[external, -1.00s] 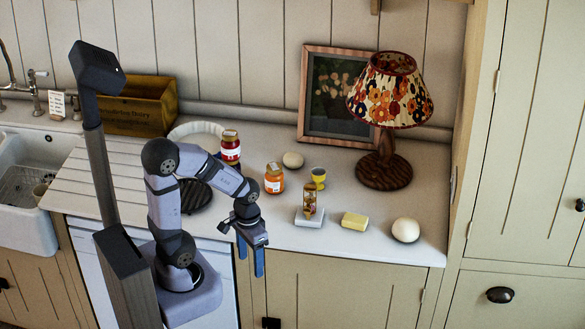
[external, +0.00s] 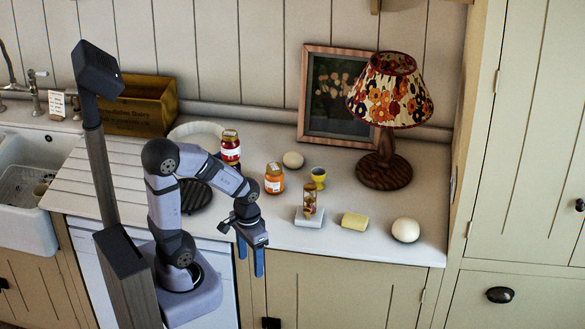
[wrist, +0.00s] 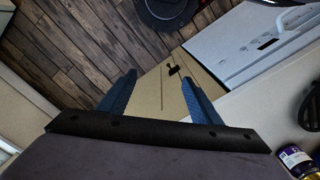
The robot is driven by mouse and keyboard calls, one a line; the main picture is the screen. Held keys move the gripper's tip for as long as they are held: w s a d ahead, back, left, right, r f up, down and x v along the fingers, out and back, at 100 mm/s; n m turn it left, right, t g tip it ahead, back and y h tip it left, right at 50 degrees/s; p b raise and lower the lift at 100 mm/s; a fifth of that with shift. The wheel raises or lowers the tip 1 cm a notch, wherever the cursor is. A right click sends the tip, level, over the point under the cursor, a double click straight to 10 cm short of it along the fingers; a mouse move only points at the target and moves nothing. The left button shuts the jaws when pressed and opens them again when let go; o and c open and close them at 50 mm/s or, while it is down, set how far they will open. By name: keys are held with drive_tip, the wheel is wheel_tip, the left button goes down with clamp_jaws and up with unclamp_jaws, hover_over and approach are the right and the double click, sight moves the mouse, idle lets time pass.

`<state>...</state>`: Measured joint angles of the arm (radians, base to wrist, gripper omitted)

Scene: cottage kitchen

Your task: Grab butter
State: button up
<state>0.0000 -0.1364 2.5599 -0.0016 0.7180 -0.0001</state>
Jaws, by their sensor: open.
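A pale yellow block, which looks like the butter (external: 355,221), lies on the counter near its front edge in the external view, between a small white dish and a white ball-like object. My gripper (external: 251,260) hangs with its blue fingers pointing down, in front of the counter edge, to the left of the block and apart from it. In the wrist view the two blue fingers of my gripper (wrist: 158,95) are spread apart with nothing between them. The butter does not show in the wrist view.
A white dish (external: 301,217) with a small upright item stands just left of the block. A white round object (external: 405,230) is at its right. An orange-labelled jar (external: 274,178), a yellow cup (external: 318,176) and a lamp (external: 384,170) stand behind. The counter's front strip is clear.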

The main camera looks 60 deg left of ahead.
idle(0.3)
drive_tip(key=o, duration=0.6)
